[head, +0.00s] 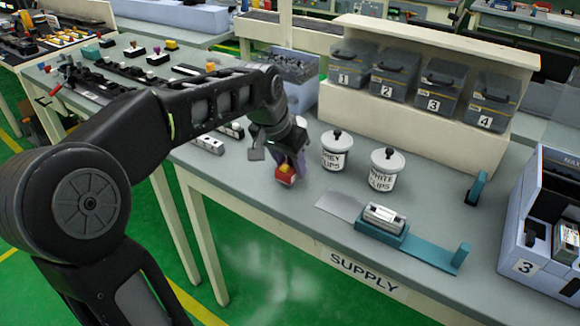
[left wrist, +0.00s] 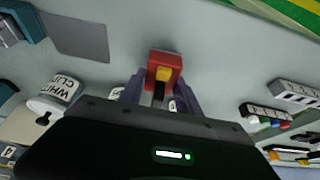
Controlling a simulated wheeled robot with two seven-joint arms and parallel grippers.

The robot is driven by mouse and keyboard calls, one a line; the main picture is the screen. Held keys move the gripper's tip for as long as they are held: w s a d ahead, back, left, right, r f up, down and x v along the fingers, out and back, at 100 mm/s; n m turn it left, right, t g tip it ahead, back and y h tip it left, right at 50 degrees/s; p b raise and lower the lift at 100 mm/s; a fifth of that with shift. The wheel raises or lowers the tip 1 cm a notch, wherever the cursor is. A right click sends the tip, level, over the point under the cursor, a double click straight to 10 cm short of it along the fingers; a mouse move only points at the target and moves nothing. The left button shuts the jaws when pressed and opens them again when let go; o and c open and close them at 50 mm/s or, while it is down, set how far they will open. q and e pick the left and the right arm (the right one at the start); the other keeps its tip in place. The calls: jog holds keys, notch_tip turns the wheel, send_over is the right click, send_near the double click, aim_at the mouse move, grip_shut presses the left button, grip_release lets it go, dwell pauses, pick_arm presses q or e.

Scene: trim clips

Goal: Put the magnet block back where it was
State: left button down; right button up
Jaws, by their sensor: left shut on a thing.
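The magnet block looks like a red block with a yellow part (head: 286,171). My left gripper (head: 288,160) is shut on it near the front left of the supply table (head: 250,190). In the left wrist view the red block (left wrist: 174,62) sits between the two purple-grey fingers (left wrist: 160,90). I cannot tell whether its underside touches the table. A grey flat plate (head: 340,205) lies on the table to the right; it also shows in the left wrist view (left wrist: 78,32). My right gripper is not in view.
Two white lidded jars, grey clips (head: 335,152) and white clips (head: 384,170), stand right of the gripper. Numbered bins (head: 350,68) stand behind. A blue crate (head: 540,215) is at the right. Small clip holders (head: 207,144) lie left.

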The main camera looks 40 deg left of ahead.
pick_arm(q)
jog(key=shift+f, duration=0.55)
jog(key=shift+f, duration=0.1)
jog(key=c, duration=0.9)
grip_release()
jog(key=shift+o, duration=0.2)
jog(key=p+v, duration=0.1)
jog(key=v, duration=1.1)
